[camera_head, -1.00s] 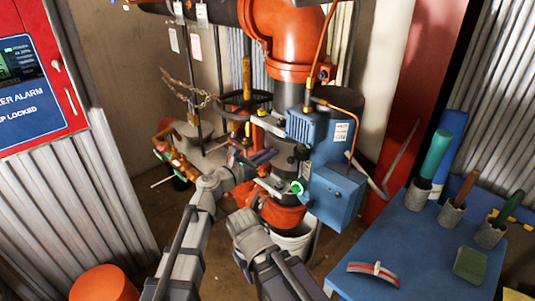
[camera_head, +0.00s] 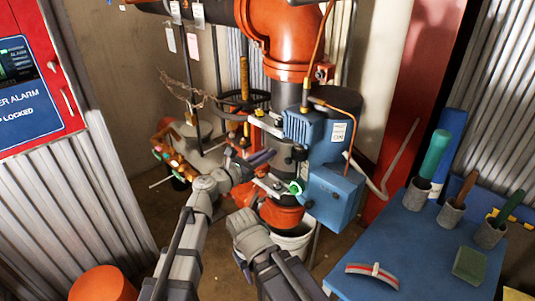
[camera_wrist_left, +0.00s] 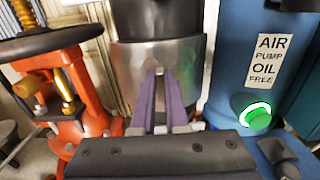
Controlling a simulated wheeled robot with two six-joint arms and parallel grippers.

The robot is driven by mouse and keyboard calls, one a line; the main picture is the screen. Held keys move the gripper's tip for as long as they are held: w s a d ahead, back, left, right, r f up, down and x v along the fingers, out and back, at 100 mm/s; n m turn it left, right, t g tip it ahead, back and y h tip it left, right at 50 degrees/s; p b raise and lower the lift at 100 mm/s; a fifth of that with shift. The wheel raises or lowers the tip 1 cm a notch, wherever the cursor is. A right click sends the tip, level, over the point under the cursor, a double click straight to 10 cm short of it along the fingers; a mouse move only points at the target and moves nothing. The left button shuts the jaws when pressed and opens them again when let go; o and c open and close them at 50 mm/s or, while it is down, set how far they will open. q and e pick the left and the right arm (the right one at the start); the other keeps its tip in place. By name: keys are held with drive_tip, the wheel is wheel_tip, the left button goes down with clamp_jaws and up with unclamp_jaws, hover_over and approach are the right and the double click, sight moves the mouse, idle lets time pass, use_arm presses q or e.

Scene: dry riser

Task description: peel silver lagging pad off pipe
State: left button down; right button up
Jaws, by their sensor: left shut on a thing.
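The silver lagging pad (camera_wrist_left: 190,65) is a shiny metallic band around the dark vertical pipe (camera_wrist_left: 155,18) in the wrist view. My left gripper (camera_wrist_left: 160,73) has its purple fingers close together in front of the pad. Its tips meet the pad's face around a small pale piece, which looks like a tab of the pad. In the head view my left gripper (camera_head: 264,157) reaches the pipe left of the blue pump. The pad is hard to make out there. One of my arm links is at the bottom centre, but no right gripper can be made out.
A blue air pump (camera_head: 325,150) with a green-ringed knob stands close right of the pipe. An orange-red valve (camera_wrist_left: 60,85) with a dark handwheel is on the left. A white bucket (camera_head: 292,243) stands below. A blue table (camera_head: 415,245) holds brushes and a green block.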

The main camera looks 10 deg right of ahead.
use_arm(q)
drive_tip(key=v, duration=0.9)
idle(0.6)
drive_tip(key=shift+s+a, duration=0.1)
drive_tip(key=shift+s, duration=0.05)
wheel_tip(320, 180, up, 19)
drive_tip(key=p, duration=1.9)
